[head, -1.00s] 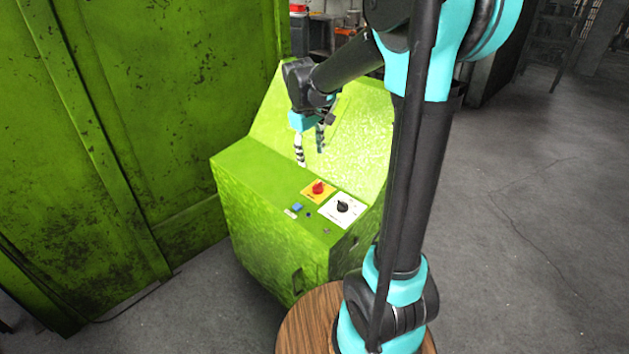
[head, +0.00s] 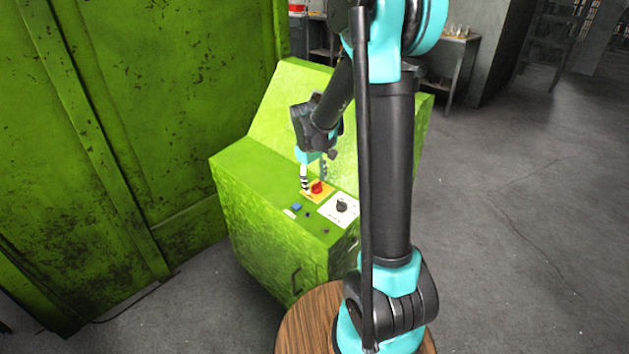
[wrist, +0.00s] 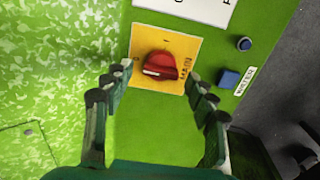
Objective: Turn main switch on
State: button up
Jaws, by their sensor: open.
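The main switch, a red rotary knob (head: 318,187) on a yellow plate (head: 328,197), sits on top of the green control console (head: 245,175). In the wrist view the red knob (wrist: 160,66) shows near the upper middle, on its yellow plate (wrist: 190,50), with a pale mark on its grip. My gripper (head: 314,183) points down at the knob in the head view. In the wrist view my gripper (wrist: 158,85) is open, its two fingers apart, with the knob between and just beyond the fingertips. I cannot tell whether a finger touches the plate.
A white plate with a black knob (head: 341,206) is beside the yellow plate. A blue button (wrist: 229,79) and a round button (wrist: 244,44) lie to the right in the wrist view. The console's sloped back panel (head: 285,100) rises behind; a large green cabinet (head: 130,130) stands left.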

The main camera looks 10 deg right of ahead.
jog(key=c, duration=1.2)
jog(key=shift+o, duration=0.2)
jog(key=shift+m, duration=0.3)
jog(key=m, duration=0.3)
jog(key=shift+m, duration=0.4)
jog(key=m, duration=0.4)
jog(key=shift+d, duration=0.15)
jog(key=m, duration=0.5)
jog(key=shift+d, duration=0.1)
jog(key=m, duration=0.4)
jog(key=shift+d+m, duration=0.1)
jog(key=shift+m, duration=0.3)
